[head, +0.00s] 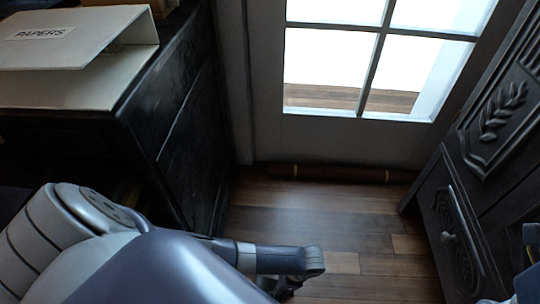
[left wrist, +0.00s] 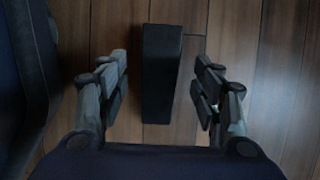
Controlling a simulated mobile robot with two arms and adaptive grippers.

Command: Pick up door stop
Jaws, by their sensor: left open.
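A black wedge-like block, which looks like the door stop (left wrist: 161,72), lies on the wooden floor in the left wrist view. My left gripper (left wrist: 162,64) is open, with one finger on each side of the block and a visible gap on both sides. I cannot tell how far above the floor the fingers are. In the head view my left arm reaches in from the left and points down to the floor, and it hides the block there. My right gripper is not shown.
A glazed door (head: 345,140) stands at the back, with a long brown roll (head: 330,174) along its foot. A black cabinet (head: 185,130) on the left bears a PAPERS box (head: 75,58). A carved dark cabinet (head: 470,190) stands right. Floor (head: 310,215) between them is clear.

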